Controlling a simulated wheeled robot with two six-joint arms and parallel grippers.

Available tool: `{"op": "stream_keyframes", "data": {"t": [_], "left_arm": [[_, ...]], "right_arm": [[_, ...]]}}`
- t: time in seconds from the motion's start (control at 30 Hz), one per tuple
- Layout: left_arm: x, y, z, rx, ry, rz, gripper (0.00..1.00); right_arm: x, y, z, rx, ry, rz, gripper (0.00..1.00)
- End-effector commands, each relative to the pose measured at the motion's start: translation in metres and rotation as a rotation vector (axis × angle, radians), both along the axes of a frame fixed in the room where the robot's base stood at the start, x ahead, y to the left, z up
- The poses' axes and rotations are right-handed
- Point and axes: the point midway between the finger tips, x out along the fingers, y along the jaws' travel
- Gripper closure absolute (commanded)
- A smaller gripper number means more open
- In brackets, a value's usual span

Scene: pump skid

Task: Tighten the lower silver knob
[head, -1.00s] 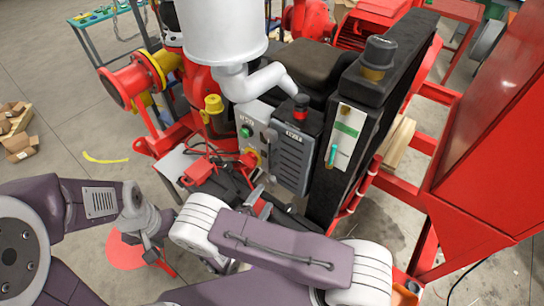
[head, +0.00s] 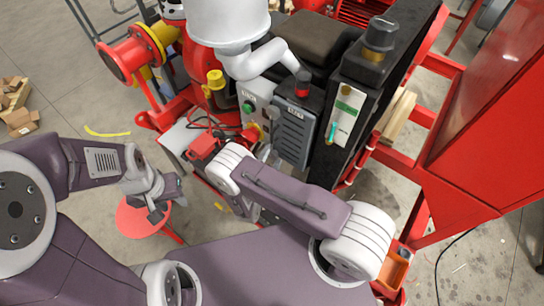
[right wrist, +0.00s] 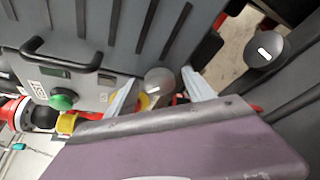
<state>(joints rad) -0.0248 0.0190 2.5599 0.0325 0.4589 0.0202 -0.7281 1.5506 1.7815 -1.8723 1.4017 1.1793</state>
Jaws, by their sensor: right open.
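In the right wrist view, a round grey knob (right wrist: 158,82) with a white mark shows between the fingertips of my right gripper (right wrist: 161,80). The gripper is open, with one pale finger on each side of this knob; I cannot tell whether they touch it. A second, darker grey knob (right wrist: 265,50) with a white mark lies to the right, outside the fingers. The view is tilted, so I cannot tell which knob is the lower one. In the head view, my right arm hides much of the panel's lower part. My left gripper (head: 160,198) hangs away from the panel, its jaws unclear.
A red round stool-like top (head: 143,217) is below my left gripper. A large red panel (head: 495,120) fills the right.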

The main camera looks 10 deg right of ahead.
Motion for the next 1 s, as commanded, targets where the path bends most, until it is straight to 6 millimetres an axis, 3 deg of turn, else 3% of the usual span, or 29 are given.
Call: {"op": "stream_keyframes", "data": {"t": [0.1, 0.13, 0.33, 0.67, 1.0], "left_arm": [[0.0, 0.0, 0.0, 0.0, 0.0, 0.0, 0.64], [0.0, 0.0, 0.0, 0.0, 0.0, 0.0, 0.64], [0.0, 0.0, 0.0, 0.0, 0.0, 0.0, 0.64], [0.0, 0.0, -0.002, 0.0, 0.0, 0.0, 0.64], [0.0, 0.0, -0.01, 0.0, 0.0, 0.0, 0.64]], "right_arm": [[0.0, 0.0, 0.0, 0.0, 0.0, 0.0, 0.38], [0.0, 0.0, 0.0, 0.0, 0.0, 0.0, 0.43], [0.0, 0.0, 0.0, 0.001, -0.001, 0.0, 0.99], [0.0, 0.001, 0.0, -0.029, 0.038, 0.0, 1.0], [0.001, 0.001, 0.0, -0.183, 0.235, -0.001, 1.0]]}}
